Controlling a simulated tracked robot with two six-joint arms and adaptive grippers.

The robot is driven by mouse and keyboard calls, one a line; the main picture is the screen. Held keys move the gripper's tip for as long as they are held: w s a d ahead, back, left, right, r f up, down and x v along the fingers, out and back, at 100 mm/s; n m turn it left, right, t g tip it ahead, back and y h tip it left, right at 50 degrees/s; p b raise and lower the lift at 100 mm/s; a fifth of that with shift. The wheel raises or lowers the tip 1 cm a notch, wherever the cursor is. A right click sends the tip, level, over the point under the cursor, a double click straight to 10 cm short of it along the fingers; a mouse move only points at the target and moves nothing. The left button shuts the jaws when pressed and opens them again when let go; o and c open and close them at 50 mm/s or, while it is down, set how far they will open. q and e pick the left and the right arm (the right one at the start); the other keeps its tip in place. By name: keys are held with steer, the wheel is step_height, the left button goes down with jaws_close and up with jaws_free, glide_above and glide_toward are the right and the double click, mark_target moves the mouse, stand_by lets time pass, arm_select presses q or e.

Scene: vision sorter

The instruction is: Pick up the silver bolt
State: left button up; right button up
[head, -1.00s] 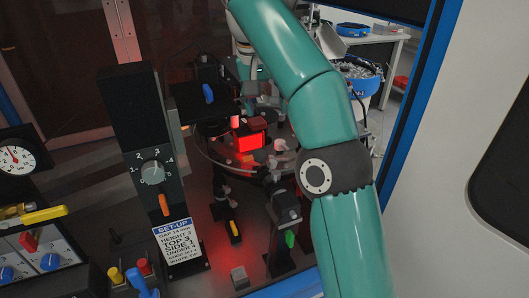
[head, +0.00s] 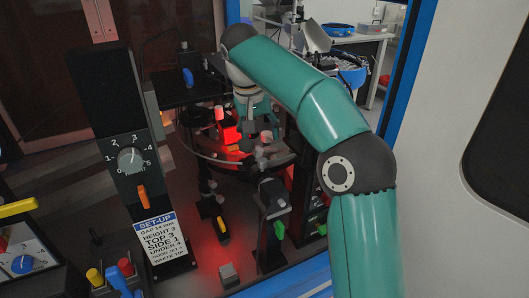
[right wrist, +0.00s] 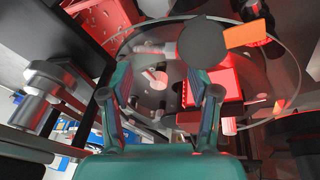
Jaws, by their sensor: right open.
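My right arm reaches over the round glass plate (head: 228,160). My right gripper (head: 260,108) hangs above its far side, small and partly hidden among dark fixtures. In the right wrist view my right gripper (right wrist: 160,76) has its two teal fingers spread apart with nothing held between them. Beyond the fingers, a pale metallic piece (right wrist: 155,80) shows on or under the clear glass plate (right wrist: 290,85). I cannot tell whether it is the silver bolt. No bolt is clearly recognisable in the head view. My left gripper is not in view.
A glowing red block (right wrist: 222,84) and an orange block (right wrist: 246,34) are close to the right finger. A dark round part (right wrist: 203,40) is ahead. A dark post with a dial (head: 131,160) stands left; a blue-edged frame (head: 394,70) stands right.

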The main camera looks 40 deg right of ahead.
mark_target(266, 150)
steer(key=x, duration=0.4)
steer(key=shift+s, duration=0.1)
jaws_close()
steer(key=shift+a, duration=0.1)
steer(key=shift+f, duration=0.1)
